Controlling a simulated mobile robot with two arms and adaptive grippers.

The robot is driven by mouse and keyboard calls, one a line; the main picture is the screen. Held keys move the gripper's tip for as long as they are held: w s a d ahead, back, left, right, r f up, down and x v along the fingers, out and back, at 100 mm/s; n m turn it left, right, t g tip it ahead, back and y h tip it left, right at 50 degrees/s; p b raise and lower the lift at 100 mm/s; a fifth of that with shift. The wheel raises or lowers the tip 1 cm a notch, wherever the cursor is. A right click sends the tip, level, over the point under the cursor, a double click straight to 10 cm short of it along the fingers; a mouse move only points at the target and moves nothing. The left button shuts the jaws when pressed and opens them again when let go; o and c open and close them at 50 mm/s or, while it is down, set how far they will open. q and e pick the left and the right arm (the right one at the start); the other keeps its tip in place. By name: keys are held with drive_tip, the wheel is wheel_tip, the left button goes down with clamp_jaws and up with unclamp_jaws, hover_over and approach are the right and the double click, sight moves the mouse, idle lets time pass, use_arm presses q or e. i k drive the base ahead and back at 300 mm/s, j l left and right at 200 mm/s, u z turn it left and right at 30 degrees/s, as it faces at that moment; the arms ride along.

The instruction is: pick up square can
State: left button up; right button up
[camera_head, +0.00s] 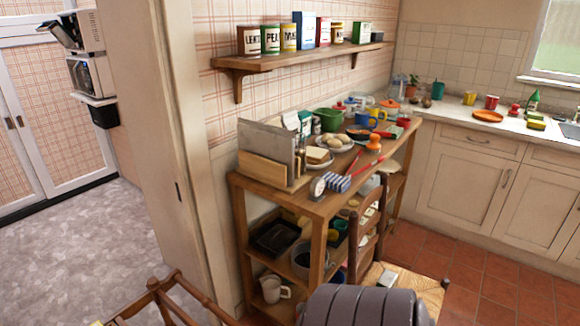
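Several containers stand in a row on the wooden wall shelf (290,62). Round labelled tins stand at its left end: a dark red one (250,39), a green one (271,40) and a yellow one (289,38). Box-shaped ones follow: a blue and white one (304,31), a red one (323,32) and a green one (361,33). I cannot tell which of these is the square can. Neither of my grippers is in view. A dark grey ribbed part, probably mine, fills the bottom centre.
A crowded wooden worktable (319,205) stands below the shelf, with dishes and utensils on it. A chair (362,240) is tucked against its front. A counter (470,125) runs along the right. Open floor lies left of the doorway wall.

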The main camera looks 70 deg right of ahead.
sight(389, 279)
drive_tip(key=z, duration=3)
drive_tip(key=i+u, duration=0.15)
drive_tip(key=i, duration=0.1)
